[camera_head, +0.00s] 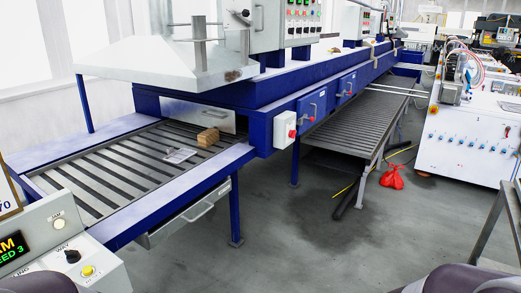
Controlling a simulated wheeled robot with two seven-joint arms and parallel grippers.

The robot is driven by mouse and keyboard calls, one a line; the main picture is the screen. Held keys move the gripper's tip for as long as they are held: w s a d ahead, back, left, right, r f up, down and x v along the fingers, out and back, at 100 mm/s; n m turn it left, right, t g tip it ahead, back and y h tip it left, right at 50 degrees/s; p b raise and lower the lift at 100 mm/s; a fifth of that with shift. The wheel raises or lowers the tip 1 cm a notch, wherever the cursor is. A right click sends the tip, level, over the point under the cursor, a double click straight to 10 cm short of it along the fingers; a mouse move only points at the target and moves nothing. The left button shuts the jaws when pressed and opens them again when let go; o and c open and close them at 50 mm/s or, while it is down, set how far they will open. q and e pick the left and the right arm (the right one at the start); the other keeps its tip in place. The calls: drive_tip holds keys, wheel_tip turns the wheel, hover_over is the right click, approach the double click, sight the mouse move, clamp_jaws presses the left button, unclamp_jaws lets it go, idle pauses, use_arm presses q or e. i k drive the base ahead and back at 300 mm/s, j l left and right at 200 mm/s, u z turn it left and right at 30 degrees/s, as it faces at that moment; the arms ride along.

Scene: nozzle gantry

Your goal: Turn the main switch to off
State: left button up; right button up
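A small white box (284,131) is fixed to the side of the blue machine near the middle of the view. A red knob (292,133) sits on its front; the knob's setting is too small to read. At the lower left, a grey control panel (100,277) carries a black rotary knob (72,256) and lit yellowish buttons (88,271). I cannot tell from the labels which of these is the main switch. Neither of my grippers is in view. Only rounded dark parts, apparently of my arms, show at the bottom left and bottom right edges.
A slatted conveyor bed (110,175) on a blue frame lies ahead left, with a small brown stack (208,137) on it. A lower slatted table (370,120) stands behind right. A red bag (392,177) lies on the open grey floor. A white cabinet (465,145) is at right.

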sight(292, 134)
drive_tip(key=i+l+z, duration=0.1)
drive_tip(key=i+l, duration=1.15)
drive_tip(key=i+l+u, duration=0.1)
drive_tip(key=i+l, duration=0.6)
drive_tip(key=l, duration=0.2)
drive_tip(key=i+l+u, duration=0.1)
drive_tip(key=i+l, duration=0.6)
drive_tip(key=l, duration=0.25)
drive_tip(key=i+l+u, duration=0.1)
drive_tip(key=i+l, duration=0.25)
drive_tip(key=l, duration=0.1)
